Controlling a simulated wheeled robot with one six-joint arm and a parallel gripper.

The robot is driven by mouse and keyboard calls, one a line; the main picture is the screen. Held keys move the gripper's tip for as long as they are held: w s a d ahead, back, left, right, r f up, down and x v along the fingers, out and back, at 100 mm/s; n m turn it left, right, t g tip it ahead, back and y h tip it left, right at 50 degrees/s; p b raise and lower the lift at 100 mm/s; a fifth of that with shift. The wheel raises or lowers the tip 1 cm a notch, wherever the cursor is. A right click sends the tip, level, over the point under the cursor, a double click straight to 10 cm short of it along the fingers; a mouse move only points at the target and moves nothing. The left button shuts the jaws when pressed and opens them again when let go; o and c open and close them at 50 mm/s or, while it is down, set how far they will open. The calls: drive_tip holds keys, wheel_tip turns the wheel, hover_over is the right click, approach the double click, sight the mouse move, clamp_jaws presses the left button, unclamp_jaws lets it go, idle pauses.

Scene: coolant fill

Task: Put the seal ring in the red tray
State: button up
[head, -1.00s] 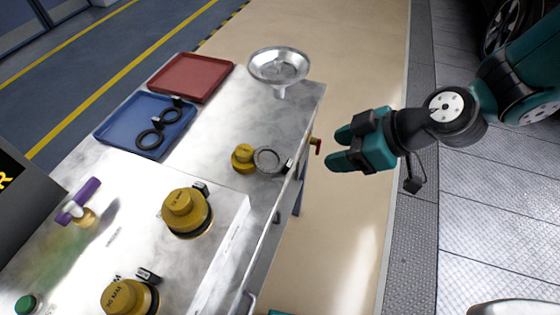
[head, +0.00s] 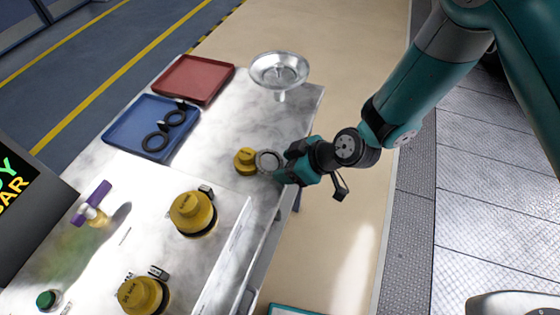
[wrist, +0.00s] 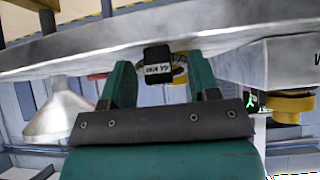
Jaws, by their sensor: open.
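A grey ring (head: 268,161) with a black tag lies on the metal table near its right edge, beside a yellow cap (head: 245,161); I take it as the seal ring. My gripper (head: 283,171) reaches it from the right and hides its tag in the head view. In the wrist view, the black labelled tag (wrist: 158,64) sits between the two open fingers of my gripper (wrist: 158,75), with gaps on both sides. Most of the ring is hidden behind the tag there. The red tray (head: 197,98) at the table's far end looks empty.
A blue tray (head: 122,139) holding two dark tagged rings (head: 157,141) stands before the red tray. A metal funnel (head: 279,72) stands at the far right corner. Larger yellow caps (head: 192,212) are nearer. The table between ring and trays is clear.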

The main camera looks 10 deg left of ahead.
clamp_jaws()
idle(0.3)
